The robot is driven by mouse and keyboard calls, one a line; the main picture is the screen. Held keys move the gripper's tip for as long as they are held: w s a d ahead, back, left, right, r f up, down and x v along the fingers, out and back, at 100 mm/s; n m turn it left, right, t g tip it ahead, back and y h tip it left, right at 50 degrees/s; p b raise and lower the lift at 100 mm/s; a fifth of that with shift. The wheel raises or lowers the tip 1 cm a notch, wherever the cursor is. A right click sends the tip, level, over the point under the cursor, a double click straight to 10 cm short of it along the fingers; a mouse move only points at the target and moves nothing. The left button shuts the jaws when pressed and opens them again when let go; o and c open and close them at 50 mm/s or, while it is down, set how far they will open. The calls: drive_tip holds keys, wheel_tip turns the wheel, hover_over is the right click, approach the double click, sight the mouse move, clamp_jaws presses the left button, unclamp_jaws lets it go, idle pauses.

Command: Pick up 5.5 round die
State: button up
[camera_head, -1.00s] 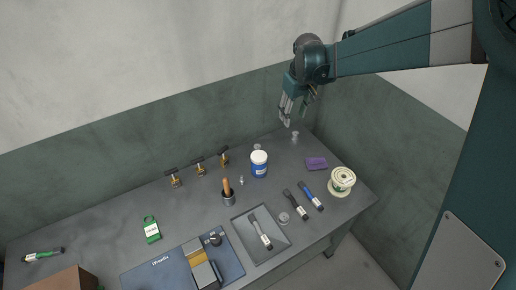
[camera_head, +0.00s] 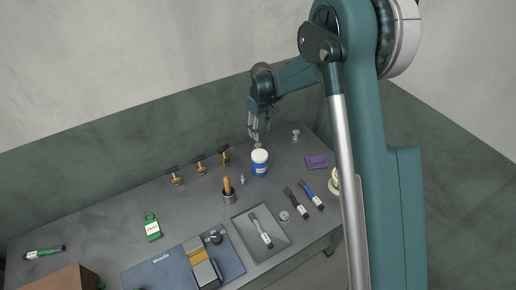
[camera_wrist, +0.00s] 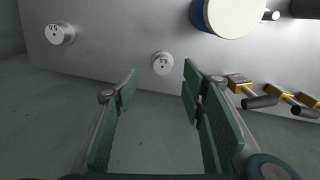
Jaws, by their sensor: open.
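The round die marked 5.5 (camera_wrist: 162,63) is a small pale metal cylinder standing on the grey table. In the wrist view it sits just beyond my fingertips, in line with the gap between them. My gripper (camera_wrist: 160,82) is open and empty, with green pads apart. In the head view my gripper (camera_head: 259,134) hangs over the back of the table, above and behind the white jar, and the 5.5 die is mostly hidden there. A similar round die (camera_wrist: 59,33) stands apart to the left; its marking is hard to read. It also shows in the head view (camera_head: 295,135).
The white and blue jar (camera_head: 260,164) stands close to the 5.5 die. Several clamps (camera_wrist: 262,95) stand along the back edge, to the right in the wrist view. A purple block (camera_head: 316,162), a tray (camera_head: 239,228) and marker-like tools (camera_head: 297,203) lie farther forward.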

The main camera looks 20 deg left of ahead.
sight(258, 145)
drive_tip(key=shift+a+f, duration=0.6)
drive_tip(key=shift+f, duration=0.35)
drive_tip(key=shift+f, duration=1.3)
drive_tip(key=shift+w+f+b, duration=0.1)
drive_tip(key=shift+f+b, duration=0.3)
drive_tip(key=shift+f, duration=2.2)
drive_tip(key=c, duration=1.1)
